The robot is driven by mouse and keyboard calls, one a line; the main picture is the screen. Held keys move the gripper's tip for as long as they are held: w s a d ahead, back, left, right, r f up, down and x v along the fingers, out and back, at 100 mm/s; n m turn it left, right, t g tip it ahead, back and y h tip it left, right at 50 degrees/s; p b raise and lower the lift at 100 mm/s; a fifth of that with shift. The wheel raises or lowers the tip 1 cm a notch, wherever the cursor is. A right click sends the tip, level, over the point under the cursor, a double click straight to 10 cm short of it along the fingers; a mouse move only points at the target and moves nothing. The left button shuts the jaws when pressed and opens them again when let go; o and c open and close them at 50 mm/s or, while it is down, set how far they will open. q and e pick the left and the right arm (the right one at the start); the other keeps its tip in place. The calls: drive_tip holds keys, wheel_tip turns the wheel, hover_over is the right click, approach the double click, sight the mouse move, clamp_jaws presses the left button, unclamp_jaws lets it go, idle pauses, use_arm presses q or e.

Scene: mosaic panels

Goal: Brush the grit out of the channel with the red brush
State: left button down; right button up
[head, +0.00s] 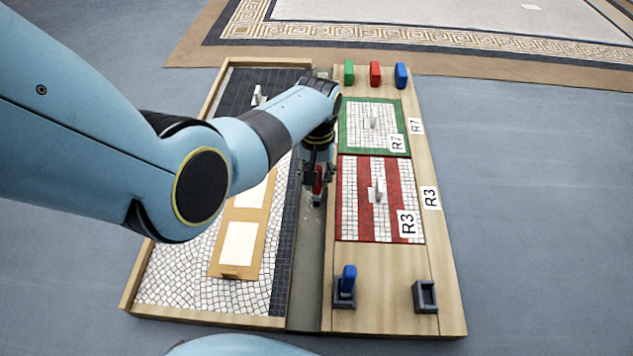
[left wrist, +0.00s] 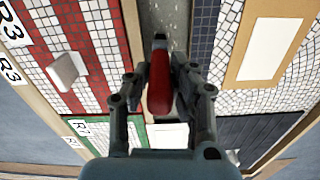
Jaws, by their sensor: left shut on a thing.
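My left gripper (head: 317,187) is shut on the red brush (head: 318,181), pointing down over the channel (head: 309,255). In the left wrist view the brush's red handle (left wrist: 160,85) sits between the gripper's fingers (left wrist: 158,80), with its dark end over the grey channel (left wrist: 172,15). The channel is a narrow grey strip between the left mosaic and the wooden board with panels. Whether the brush touches the channel floor I cannot tell. My arm hides the channel's far part. My right gripper is not in view.
A blue-handled tool (head: 348,278) stands in a dark holder beside the channel; another holder (head: 425,296) is empty. Panels R7 (head: 361,137) and R3 (head: 347,215) lie right of the channel. Green, red and blue blocks (head: 375,74) stand at the far end.

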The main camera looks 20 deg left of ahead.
use_arm(q)
drive_tip(key=shift+w+a+b, duration=0.3)
drive_tip(key=shift+w, duration=0.6)
drive_tip(key=w+a+r+p, duration=0.1)
drive_tip(key=w+r+p, duration=0.2)
drive_tip(key=w+r, duration=0.2)
drive_tip(key=shift+w+a, duration=0.3)
idle(0.9)
